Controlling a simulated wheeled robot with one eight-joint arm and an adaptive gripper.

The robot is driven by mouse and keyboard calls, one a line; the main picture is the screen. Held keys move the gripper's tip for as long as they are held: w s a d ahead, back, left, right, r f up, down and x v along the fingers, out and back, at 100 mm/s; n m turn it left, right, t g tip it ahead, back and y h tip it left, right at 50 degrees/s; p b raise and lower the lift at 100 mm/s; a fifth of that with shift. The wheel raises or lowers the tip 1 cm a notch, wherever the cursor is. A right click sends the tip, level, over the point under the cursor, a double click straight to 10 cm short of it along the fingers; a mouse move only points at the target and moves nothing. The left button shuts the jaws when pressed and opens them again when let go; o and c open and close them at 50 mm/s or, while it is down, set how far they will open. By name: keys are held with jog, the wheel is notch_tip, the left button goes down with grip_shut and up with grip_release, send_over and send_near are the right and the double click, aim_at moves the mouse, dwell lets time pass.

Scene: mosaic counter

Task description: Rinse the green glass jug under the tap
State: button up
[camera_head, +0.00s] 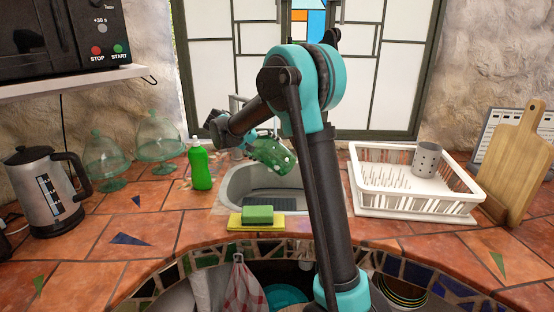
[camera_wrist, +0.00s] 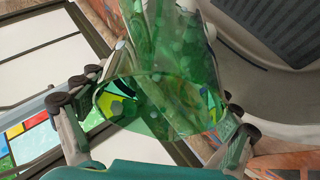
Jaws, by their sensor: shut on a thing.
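The green glass jug (camera_head: 275,158) is see-through with pale dots. My gripper (camera_head: 256,143) is shut on it and holds it tilted over the back of the sink (camera_head: 232,190). In the wrist view the jug (camera_wrist: 165,75) fills the middle, between the two fingers of my gripper (camera_wrist: 160,105). The grey tap (camera_head: 237,103) stands behind the sink, partly hidden by my arm. I see no water stream, and cannot tell whether the jug is directly under the spout.
A green soap bottle (camera_head: 200,165) stands left of the sink. A sponge (camera_head: 258,214) lies on a yellow cloth (camera_head: 235,222) at the sink's front edge. A white dish rack (camera_head: 400,205) stands right. Glass domes (camera_head: 158,140) and a kettle (camera_head: 45,190) stand left.

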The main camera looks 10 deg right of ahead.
aim_at(271, 161)
jog(key=shift+s, duration=0.1)
jog(key=shift+s+a, duration=0.2)
jog(key=shift+s, duration=5)
jog(key=shift+s+r, duration=0.8)
jog(key=shift+s, duration=0.2)
jog(key=shift+s+r, duration=0.75)
jog(key=shift+s, duration=0.2)
